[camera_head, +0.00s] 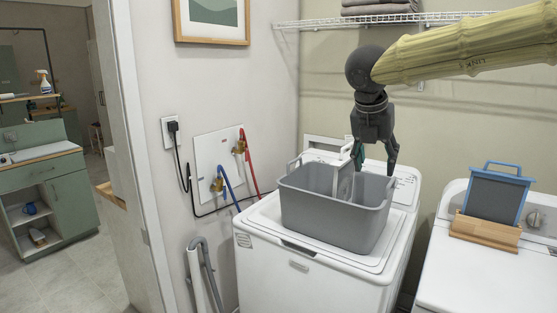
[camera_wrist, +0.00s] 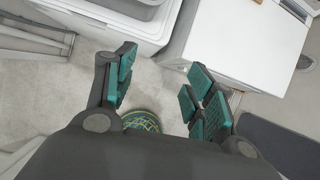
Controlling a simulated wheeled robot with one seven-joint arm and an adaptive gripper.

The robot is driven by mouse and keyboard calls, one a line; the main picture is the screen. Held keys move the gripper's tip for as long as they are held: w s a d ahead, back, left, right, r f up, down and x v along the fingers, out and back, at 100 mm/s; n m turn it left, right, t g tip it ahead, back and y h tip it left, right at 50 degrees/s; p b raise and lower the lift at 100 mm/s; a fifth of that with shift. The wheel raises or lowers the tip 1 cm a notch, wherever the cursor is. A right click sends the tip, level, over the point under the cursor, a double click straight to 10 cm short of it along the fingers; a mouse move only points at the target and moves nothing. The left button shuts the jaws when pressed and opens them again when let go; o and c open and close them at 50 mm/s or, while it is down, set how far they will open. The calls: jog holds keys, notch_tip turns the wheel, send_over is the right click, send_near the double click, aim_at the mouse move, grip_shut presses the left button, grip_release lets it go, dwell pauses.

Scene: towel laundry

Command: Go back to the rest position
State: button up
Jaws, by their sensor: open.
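My gripper (camera_head: 376,163) hangs from the raised arm with its fingers pointing down. In the head view it overlaps the back part of a grey laundry basket (camera_head: 325,214), and I cannot tell its exact distance from it. The basket stands on the lid of a white washing machine (camera_head: 290,270). The wrist view shows my gripper (camera_wrist: 162,85) with its teal-padded fingers spread wide and nothing between them. Pale floor shows beyond the fingers. No towel shows in the fingers, and the basket's bottom is mostly hidden.
A second white machine (camera_head: 480,285) stands right, bearing a dark, blue-framed board (camera_head: 492,198) in a wooden holder. A wire shelf (camera_head: 440,17) holds folded grey cloth (camera_head: 380,7). The wrist view shows a woven green-yellow thing (camera_wrist: 142,121) and a dark mat (camera_wrist: 280,146) on the floor.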

jog(key=w+d+f+n+h, duration=0.25)
jog(key=w+f, duration=0.45)
jog(key=f, duration=0.4)
jog(key=s+d+f+n+t, duration=0.15)
jog(key=f+n, duration=0.65)
jog(key=f, duration=0.8)
jog(key=s+f+n+t, duration=0.1)
jog(key=s+f+n, duration=0.2)
jog(key=f+n, duration=0.9)
jog(key=s+a+f+n+g+y, duration=0.1)
jog(key=s+f+n, duration=0.3)
jog(key=s+f, duration=0.5)
jog(key=s+a+f+n+y, duration=0.15)
jog(key=s+f+n, duration=0.35)
jog(key=f, duration=0.7)
jog(key=s+f+n+g+y, duration=0.1)
jog(key=s+f+n, duration=0.3)
jog(key=s, duration=1)
jog(key=s+a+f+n+g+y, duration=0.1)
jog(key=s+f+n+g, duration=0.3)
jog(key=s, duration=0.9)
jog(key=shift+s+f+n+y, duration=0.4)
jog(key=shift+f+n+y, duration=0.2)
jog(key=shift+f+n, duration=0.35)
